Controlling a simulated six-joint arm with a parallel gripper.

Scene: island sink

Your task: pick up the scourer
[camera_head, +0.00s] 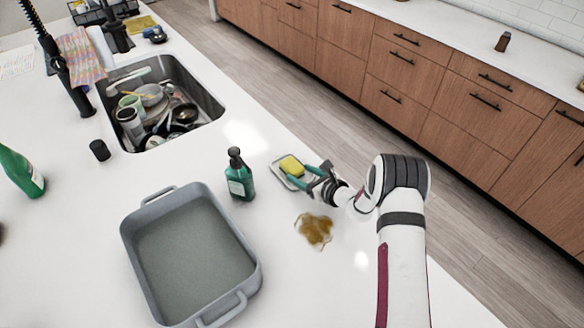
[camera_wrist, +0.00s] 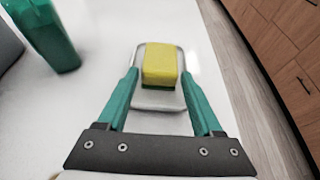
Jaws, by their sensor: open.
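The scourer (camera_head: 291,165) is a yellow sponge with a dark green underside, lying on a small pale dish (camera_head: 278,177) on the white counter. In the wrist view the scourer (camera_wrist: 160,64) is near the upper middle, on the dish (camera_wrist: 150,100). My gripper (camera_head: 303,176) has green fingers and reaches towards the dish from the right in the head view. In the wrist view my gripper (camera_wrist: 160,75) is open, with one fingertip on each side of the dish and the scourer ahead between them. I see no finger touching the scourer.
A dark green soap bottle (camera_head: 240,178) stands left of the dish; it also shows in the wrist view (camera_wrist: 45,35). A grey baking dish (camera_head: 251,265) sits in front. A brown spill (camera_head: 314,230) lies near my arm. The sink (camera_head: 205,95) holds dishes.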

